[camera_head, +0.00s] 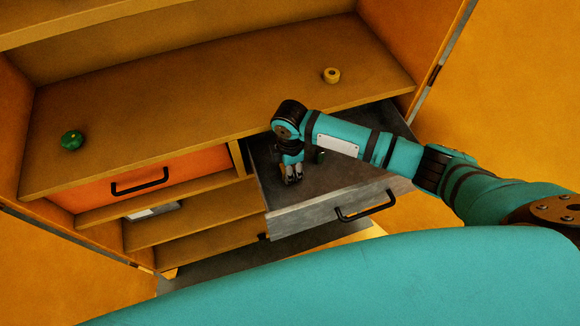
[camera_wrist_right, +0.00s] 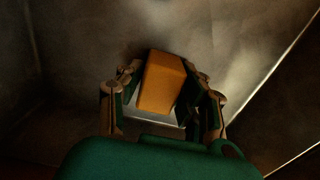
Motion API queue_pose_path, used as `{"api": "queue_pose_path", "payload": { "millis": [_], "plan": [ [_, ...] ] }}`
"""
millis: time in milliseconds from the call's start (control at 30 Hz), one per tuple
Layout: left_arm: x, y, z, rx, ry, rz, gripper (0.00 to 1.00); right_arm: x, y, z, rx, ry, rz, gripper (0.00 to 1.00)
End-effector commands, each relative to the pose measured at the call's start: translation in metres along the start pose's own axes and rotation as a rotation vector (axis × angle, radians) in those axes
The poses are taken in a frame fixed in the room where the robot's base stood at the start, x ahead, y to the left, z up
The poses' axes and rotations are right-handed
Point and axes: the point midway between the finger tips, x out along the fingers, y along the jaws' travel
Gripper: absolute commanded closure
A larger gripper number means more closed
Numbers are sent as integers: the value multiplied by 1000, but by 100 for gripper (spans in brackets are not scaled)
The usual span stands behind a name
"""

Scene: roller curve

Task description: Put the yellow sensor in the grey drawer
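The grey drawer (camera_head: 325,213) is pulled open at the right of the cabinet, with a black handle on its front. My right gripper (camera_head: 292,179) points down inside it, near its left side. In the right wrist view the yellow sensor (camera_wrist_right: 160,84), an orange-yellow block, sits between the two fingers of the right gripper (camera_wrist_right: 162,88). The block appears to be on the drawer floor; exact contact is hard to tell. My left gripper is not in view.
A small dark green object (camera_head: 320,157) is in the drawer beside my right arm. On the cabinet top are a green round object (camera_head: 72,139) at left and a yellow ring-like object (camera_head: 332,75) at right. An orange drawer (camera_head: 188,155) is shut at left.

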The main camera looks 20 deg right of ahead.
Motion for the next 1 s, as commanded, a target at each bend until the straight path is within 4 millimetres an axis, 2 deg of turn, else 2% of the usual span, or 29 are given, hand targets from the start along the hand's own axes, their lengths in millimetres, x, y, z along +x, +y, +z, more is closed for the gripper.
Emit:
{"api": "queue_pose_path", "payload": {
  "millis": [33,133,467,800,1000],
  "plan": [
    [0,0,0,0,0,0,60,0,0,0,0,0,0,55],
    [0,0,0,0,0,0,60,0,0,0,0,0,0,42],
    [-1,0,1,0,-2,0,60,-5,0,0,-1,1,1,42],
    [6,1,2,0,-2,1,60,-57,1,-1,-1,2,3,42],
    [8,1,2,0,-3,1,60,-76,0,0,-1,1,0,42]
  ]
}}
